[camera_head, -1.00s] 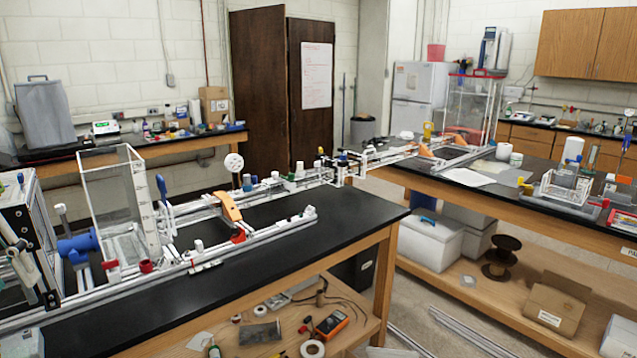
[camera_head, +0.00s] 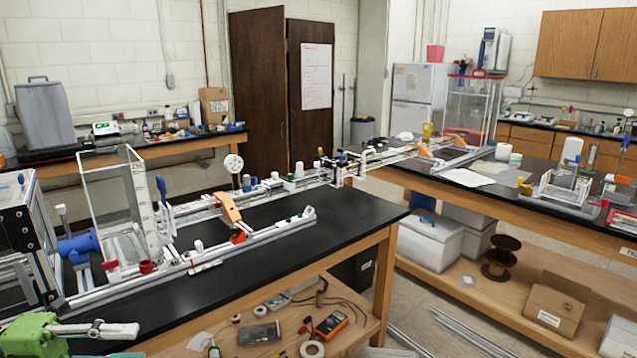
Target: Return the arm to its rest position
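A green body with a pale grey jointed bar (camera_head: 97,329) shows at the bottom left corner of the head view. It looks like the end of my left arm, cut off by the picture's edge. It is in front of the near black-topped bench (camera_head: 345,212), low at its near left edge. I cannot make out two separate fingertips, so whether it is open or shut is unclear. I see nothing held in it. My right arm and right gripper are not in view.
The near bench carries a long white extrusion frame (camera_head: 255,239), a clear tall box (camera_head: 112,200), an orange bracket (camera_head: 231,207) and a dark-framed clear case (camera_head: 22,222). Its right front top is bare. A second bench (camera_head: 520,212) stands at right, with floor between.

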